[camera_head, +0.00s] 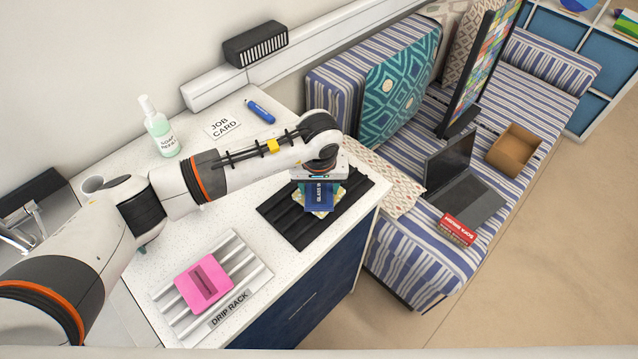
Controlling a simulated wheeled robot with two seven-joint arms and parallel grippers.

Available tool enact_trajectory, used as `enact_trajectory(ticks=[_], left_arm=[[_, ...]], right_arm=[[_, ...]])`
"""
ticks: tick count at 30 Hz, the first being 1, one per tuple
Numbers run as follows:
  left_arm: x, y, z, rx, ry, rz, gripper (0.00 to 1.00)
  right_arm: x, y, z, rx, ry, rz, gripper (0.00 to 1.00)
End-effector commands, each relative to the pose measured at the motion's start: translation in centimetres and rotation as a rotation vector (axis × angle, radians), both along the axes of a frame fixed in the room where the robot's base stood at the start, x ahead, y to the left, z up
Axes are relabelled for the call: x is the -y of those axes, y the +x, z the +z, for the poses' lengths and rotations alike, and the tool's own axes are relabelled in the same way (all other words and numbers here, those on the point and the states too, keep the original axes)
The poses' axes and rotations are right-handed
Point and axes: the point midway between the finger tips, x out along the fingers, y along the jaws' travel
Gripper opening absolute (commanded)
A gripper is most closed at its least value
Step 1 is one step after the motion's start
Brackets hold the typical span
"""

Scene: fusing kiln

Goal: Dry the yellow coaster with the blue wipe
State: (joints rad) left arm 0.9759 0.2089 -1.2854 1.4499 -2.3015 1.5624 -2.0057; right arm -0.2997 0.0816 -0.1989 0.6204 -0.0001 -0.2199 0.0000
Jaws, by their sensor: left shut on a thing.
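My left gripper (319,180) points down over the black ribbed mat and is shut on the blue wipe (319,197), which has "GLASS W" lettering on it. Pale yellow edges of the yellow coaster (318,214) show under and around the wipe, on the black ribbed mat (293,237). The wipe and gripper hide most of the coaster. I cannot tell whether the wipe touches it. My right gripper is out of view.
A drip rack (250,276) holds a pink slotted block (204,284). A soap bottle (158,126), a job card (222,125) and a blue marker (260,112) are at the back of the counter. A striped bench (415,246) stands to the right.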

Motion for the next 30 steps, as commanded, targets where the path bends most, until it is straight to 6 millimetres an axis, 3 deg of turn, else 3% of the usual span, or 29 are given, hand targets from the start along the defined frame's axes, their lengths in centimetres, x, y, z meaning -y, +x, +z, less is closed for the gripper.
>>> enact_trajectory(ticks=[2, 30], left_arm=[[0.0, 0.01, 0.01, 0.0, 0.0, 0.0, 0.67], [-0.02, 0.0, 0.49, 0.0, 0.0, -0.001, 0.67]], right_arm=[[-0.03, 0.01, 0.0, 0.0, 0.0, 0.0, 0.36], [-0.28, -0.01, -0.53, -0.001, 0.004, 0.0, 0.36]])
